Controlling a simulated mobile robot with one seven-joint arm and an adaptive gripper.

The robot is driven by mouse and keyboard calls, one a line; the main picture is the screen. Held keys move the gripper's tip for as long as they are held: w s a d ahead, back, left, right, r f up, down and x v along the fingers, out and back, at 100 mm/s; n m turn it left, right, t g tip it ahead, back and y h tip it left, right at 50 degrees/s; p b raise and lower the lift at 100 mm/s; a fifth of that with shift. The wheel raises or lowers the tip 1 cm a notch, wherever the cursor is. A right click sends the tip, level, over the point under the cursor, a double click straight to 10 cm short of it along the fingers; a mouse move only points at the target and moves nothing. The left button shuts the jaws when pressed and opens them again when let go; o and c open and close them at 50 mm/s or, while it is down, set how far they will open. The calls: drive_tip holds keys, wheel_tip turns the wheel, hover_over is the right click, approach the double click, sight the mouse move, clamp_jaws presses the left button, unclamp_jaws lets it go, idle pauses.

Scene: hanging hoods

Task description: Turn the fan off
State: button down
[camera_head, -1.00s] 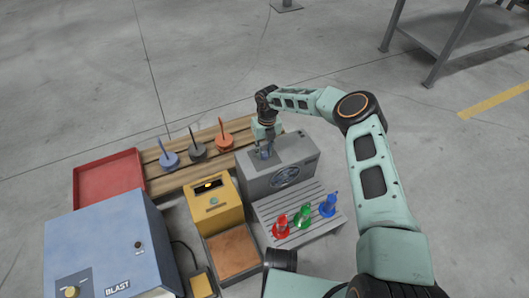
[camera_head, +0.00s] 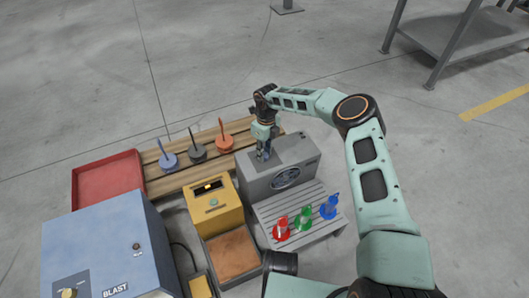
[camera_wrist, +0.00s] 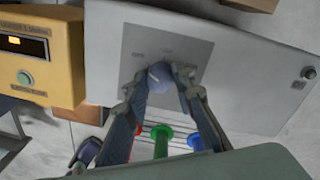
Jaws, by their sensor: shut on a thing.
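The grey fan box (camera_head: 258,188) has a round fan grille (camera_head: 286,178) on its front face and stands in the middle of the setup. In the wrist view its light grey top (camera_wrist: 240,80) carries a darker square plate. My gripper (camera_head: 264,155) points down onto this top. In the wrist view my gripper (camera_wrist: 159,80) has its fingertips on either side of a small blue-grey knob (camera_wrist: 160,75) on the plate and is shut on it. The fingers partly hide the knob, and its setting cannot be read.
A yellow box (camera_head: 214,208) with a lit display stands left of the fan box. A blue BLAST cabinet (camera_head: 100,240) is at front left. Red, green and blue pieces (camera_head: 303,220) stand on a slatted grey stand. Three handled discs (camera_head: 198,152) and a red tray (camera_head: 108,180) lie behind.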

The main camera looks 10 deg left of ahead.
idle(0.3)
drive_tip(key=c, duration=1.6)
unclamp_jaws()
drive_tip(key=r, duration=1.2)
drive_tip(key=shift+w+d, duration=0.1)
drive_tip(key=shift+w, duration=0.15)
